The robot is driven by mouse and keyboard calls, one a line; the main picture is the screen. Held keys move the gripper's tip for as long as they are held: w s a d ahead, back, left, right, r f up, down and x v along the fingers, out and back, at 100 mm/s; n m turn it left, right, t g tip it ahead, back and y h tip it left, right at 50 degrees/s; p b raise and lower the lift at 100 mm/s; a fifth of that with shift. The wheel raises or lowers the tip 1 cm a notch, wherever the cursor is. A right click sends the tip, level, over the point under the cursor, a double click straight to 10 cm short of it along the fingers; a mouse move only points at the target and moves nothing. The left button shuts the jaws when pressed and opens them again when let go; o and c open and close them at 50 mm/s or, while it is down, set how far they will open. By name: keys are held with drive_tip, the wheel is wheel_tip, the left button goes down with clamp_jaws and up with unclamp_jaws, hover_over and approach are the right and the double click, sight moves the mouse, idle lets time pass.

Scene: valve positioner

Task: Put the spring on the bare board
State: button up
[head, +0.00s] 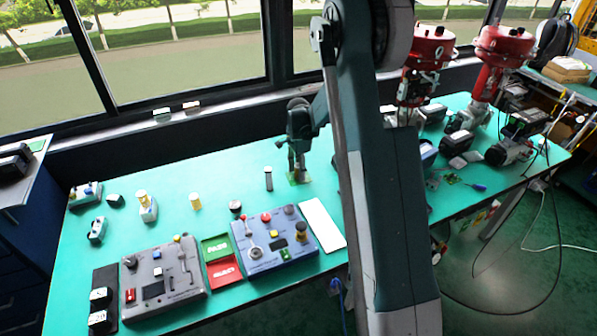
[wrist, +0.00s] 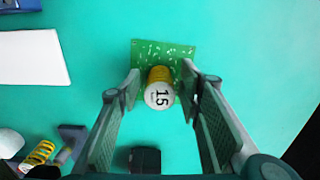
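A yellow spring with a round white cap marked 15 (wrist: 159,87) is in the middle of the wrist view. It appears upright over the green board (wrist: 139,52), and I cannot see whether its foot touches. The board also shows in the head view (head: 304,181), beneath the gripper. My gripper (wrist: 160,74) is open, with one finger on each side of the spring and a teal gap visible on both sides. In the head view my gripper (head: 297,172) points down, low over the board, and its fingers hide most of the spring.
A white pad (head: 322,222) and a blue control panel (head: 275,240) lie nearer the front. In the wrist view, a black block (wrist: 145,160) and another yellow spring (wrist: 38,155) lie at the bottom.

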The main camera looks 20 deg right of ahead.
sight(298, 166)
wheel_tip(298, 166, up, 12)
drive_tip(key=shift+p, duration=0.65)
idle(0.5)
drive_tip(key=s+a+r+n+t, duration=0.2)
drive_tip(key=s+a+r+n, duration=0.25)
drive_tip(key=s+r, duration=0.55)
drive_tip(key=s+a+r+n+t, duration=0.1)
drive_tip(key=s+a+r+n, duration=0.4)
drive_tip(key=s+r, duration=0.5)
drive_tip(key=s+a+n+t, duration=0.2)
drive_tip(key=s+a+n, duration=0.2)
drive_tip(key=s, duration=0.8)
drive_tip(key=s+a+n+t, duration=0.2)
drive_tip(key=s+a+n, duration=0.2)
drive_tip(key=s, duration=0.7)
drive_tip(key=shift+s, duration=0.35)
